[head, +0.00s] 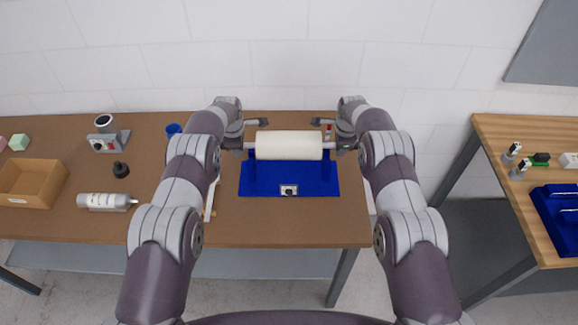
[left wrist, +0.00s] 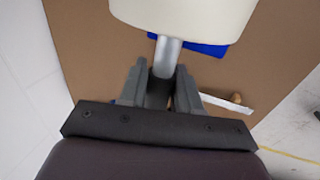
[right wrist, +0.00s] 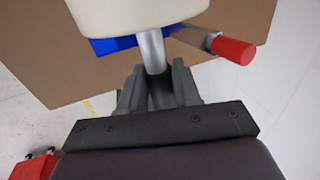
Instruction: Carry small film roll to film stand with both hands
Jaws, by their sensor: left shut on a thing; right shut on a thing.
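The small film roll (head: 289,145) is a cream cylinder with a metal rod end on each side. It lies level, crosswise, over the blue film stand (head: 312,186). My left gripper (head: 246,146) is shut on the left rod end, which shows in the left wrist view (left wrist: 167,52). My right gripper (head: 334,146) is shut on the right rod end, which shows in the right wrist view (right wrist: 152,50). The stand has a flat base, uprights under the roll and a small switch plate at the front. I cannot tell whether the rod touches the uprights.
A cardboard box (head: 32,184), a grey bottle (head: 105,201) and a small grey device (head: 105,141) are on the brown table's left part. A second table (head: 550,125) stands at the right, across a gap.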

